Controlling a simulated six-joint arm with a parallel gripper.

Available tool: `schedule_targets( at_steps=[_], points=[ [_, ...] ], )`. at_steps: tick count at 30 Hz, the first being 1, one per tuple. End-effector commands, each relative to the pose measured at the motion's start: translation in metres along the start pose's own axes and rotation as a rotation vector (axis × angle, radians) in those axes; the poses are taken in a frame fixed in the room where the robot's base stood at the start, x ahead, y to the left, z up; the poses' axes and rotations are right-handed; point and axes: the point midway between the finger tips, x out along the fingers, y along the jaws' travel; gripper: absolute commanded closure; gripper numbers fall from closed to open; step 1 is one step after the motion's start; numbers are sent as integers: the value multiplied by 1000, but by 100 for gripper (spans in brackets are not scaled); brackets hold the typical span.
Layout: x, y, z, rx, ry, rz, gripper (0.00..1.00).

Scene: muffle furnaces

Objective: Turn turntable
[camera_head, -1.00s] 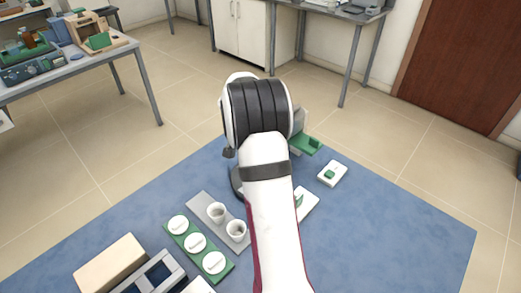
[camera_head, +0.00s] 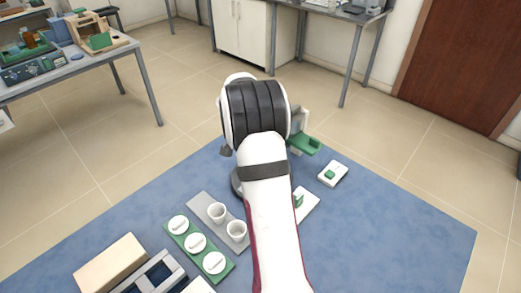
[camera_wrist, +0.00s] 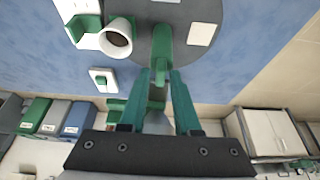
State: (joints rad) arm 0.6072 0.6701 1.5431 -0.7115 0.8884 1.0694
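The round grey turntable (camera_wrist: 219,47) fills the top middle of the wrist view, with a green upright handle (camera_wrist: 164,42) on it. In the head view its dark edge (camera_head: 236,183) shows beside my arm. A white cup with dark contents (camera_wrist: 117,40) is left of the handle, beside a green-and-white block. A pale square plate (camera_wrist: 201,34) lies on the turntable, right of the handle. My gripper (camera_wrist: 160,73) has green fingers with their tips on either side of the handle's near end. I cannot tell whether they press on it. My arm hides the gripper in the head view.
On the blue mat (camera_head: 390,225), a grey tray (camera_head: 204,203) with two white cups and a green rack (camera_head: 222,274) with white discs lie left of my arm. A tan box (camera_head: 110,264) is front left. A white plate with a green knob (camera_head: 333,173) lies right. The mat's right side is clear.

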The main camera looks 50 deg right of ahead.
Motion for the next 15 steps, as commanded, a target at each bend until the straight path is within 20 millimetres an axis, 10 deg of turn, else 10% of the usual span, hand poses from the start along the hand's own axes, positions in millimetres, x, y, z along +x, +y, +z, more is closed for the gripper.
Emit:
schedule_targets(
  at_steps=[15],
  points=[
    [-22, -1, -1, -2, 3, -5, 55]
  ],
)
